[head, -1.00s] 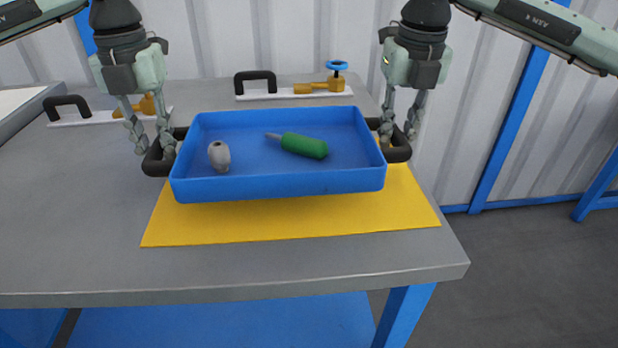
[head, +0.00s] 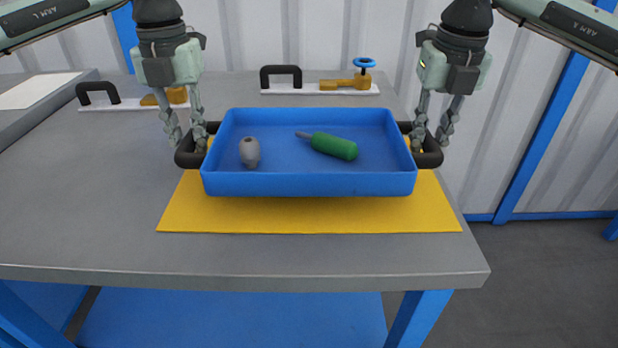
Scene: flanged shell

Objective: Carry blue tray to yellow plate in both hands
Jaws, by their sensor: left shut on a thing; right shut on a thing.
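The blue tray (head: 310,184) is level over the yellow plate (head: 310,217), a flat sheet on the grey table. I cannot tell whether the tray touches the plate or hangs just above it. A grey rounded piece (head: 249,153) stands in the tray's left part, and a green-handled tool (head: 333,146) lies right of the middle. My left gripper (head: 187,145) is shut on the black handle at the tray's left end. My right gripper (head: 430,145) is shut on the black handle at the right end. The tray hides the plate's back part.
The grey table (head: 100,220) has free room to the left. At the back, a white strip (head: 310,88) carries a black handle and a brass valve with a blue wheel (head: 364,62). A similar strip (head: 125,104) lies behind my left gripper. The table's right edge is close.

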